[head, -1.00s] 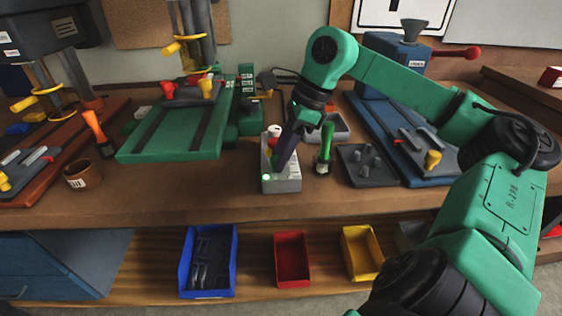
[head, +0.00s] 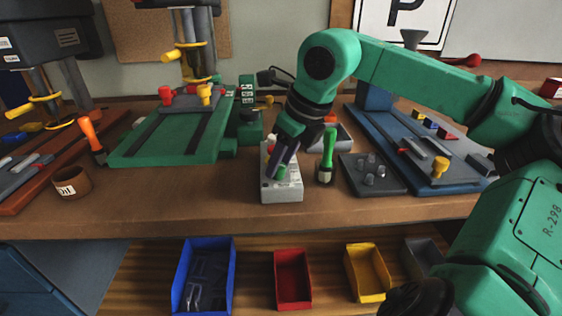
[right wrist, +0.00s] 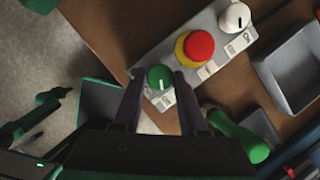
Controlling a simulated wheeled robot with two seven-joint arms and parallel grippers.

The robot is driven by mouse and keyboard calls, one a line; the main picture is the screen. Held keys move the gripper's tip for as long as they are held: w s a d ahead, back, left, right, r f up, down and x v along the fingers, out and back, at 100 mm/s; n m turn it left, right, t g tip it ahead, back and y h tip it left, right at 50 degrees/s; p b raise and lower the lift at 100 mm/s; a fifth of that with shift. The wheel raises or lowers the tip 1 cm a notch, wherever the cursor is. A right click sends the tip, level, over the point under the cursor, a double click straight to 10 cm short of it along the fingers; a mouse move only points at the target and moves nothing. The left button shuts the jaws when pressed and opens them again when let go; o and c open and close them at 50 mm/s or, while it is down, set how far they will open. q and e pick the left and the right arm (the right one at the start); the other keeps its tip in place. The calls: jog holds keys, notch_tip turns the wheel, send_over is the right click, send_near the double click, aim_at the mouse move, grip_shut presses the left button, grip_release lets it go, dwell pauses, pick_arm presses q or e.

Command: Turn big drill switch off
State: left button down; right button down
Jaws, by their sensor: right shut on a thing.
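A grey switch box (head: 284,190) stands near the front edge of the bench. In the right wrist view the box (right wrist: 185,42) carries a green knob (right wrist: 160,76) with a white line, a red button (right wrist: 199,46) on a yellow ring, and a white knob (right wrist: 236,17). My right gripper (head: 275,173) reaches down over the box. In the right wrist view its fingers (right wrist: 160,82) stand on either side of the green knob, shut on it. The big drill (head: 185,95) with its green base is behind, at the left. My left gripper is not in view.
A green-handled brush (head: 328,155) stands just right of the box, with a dark tray (head: 385,187) and a blue machine (head: 440,178) beyond. A brown pot (head: 72,181) and an orange-handled tool (head: 91,135) are at left. Bins sit on the shelf below.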

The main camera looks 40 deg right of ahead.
jog(key=shift+m, duration=0.3)
jog(key=c, duration=0.7)
grip_release()
jog(key=shift+c, duration=0.2)
jog(key=a+p+v, duration=0.1)
jog(key=v, duration=1.3)
jog(key=shift+s+d+r+p, duration=0.2)
jog(key=shift+d+r+p, duration=0.1)
jog(key=shift+p, duration=0.1)
